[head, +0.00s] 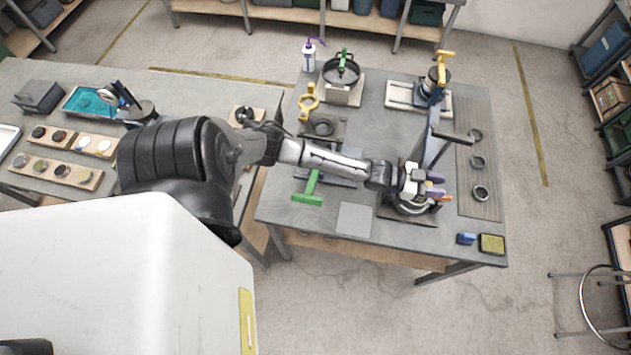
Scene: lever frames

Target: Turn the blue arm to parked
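A blue-grey arm (431,135) stands tilted up from a round base (413,207) on the right part of the table. A dark bar handle (454,136) sticks out from it to the right. My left gripper (437,186) is low at the base, just right of the arm's lower end. Its fingertips are small, purple and orange, and lie close together; I cannot tell whether they are open or touch anything. My gripper and wrist hide part of the base. Any position marks are too small to read. My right gripper is out of view.
Behind stand a yellow-handled device (441,68), a black wheel (340,72) and a spray bottle (308,55). A green handle (308,194) lies below my forearm. A strip with dark rings (479,190) is on the right. A yellow-topped block (492,244) sits at the front corner.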

